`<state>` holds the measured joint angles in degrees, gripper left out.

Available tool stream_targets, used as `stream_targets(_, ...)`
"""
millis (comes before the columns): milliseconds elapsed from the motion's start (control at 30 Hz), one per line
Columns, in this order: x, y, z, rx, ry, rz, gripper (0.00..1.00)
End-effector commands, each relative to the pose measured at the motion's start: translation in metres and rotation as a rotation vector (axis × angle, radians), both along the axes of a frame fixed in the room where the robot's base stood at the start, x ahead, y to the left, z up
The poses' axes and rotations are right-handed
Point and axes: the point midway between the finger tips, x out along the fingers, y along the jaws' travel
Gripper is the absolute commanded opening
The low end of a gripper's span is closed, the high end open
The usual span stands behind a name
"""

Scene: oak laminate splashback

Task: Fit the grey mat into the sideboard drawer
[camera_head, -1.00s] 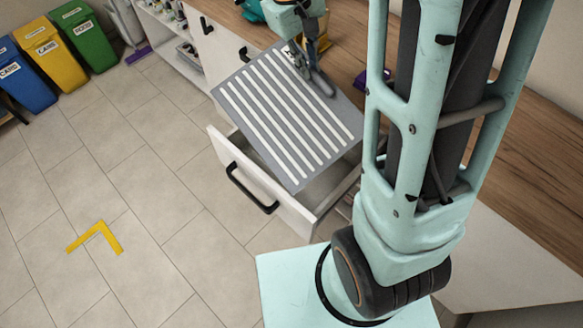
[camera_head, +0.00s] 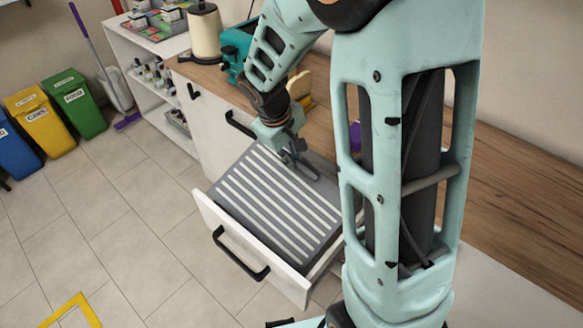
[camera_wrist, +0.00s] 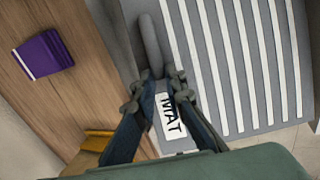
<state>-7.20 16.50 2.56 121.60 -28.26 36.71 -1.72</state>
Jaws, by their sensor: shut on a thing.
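The grey mat (camera_head: 262,197) with white stripes lies over the open drawer's opening in the head view, looking nearly level with its rim. I cannot tell whether it rests on the drawer's bottom. The open white drawer (camera_head: 238,247) has a black handle on its front. My gripper (camera_head: 303,170) is shut on the mat's back edge, on the counter side. In the wrist view the fingertips (camera_wrist: 157,82) meet at a grey grip piece on the mat (camera_wrist: 215,70), beside a white label reading MAT. The drawer's inside is mostly hidden by the mat.
The wooden counter (camera_head: 500,210) runs behind the drawer. A purple box (camera_wrist: 44,54) lies on it, and a yellow thing (camera_wrist: 97,141) sits close to my gripper. A teal appliance (camera_head: 236,50) stands farther back. Open floor lies in front of the drawer.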

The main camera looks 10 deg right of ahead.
Motion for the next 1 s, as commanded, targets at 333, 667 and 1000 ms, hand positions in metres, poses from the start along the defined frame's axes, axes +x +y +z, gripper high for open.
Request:
stream_targets(333, 0.000, 0.001, -0.044, 0.001, 0.001, 0.001, 0.00)
stream_targets(667, 0.000, 0.000, -0.047, 0.001, -0.001, 0.000, 0.00)
stream_targets(1000, 0.000, 0.000, -0.047, 0.001, -0.001, 0.000, 0.28)
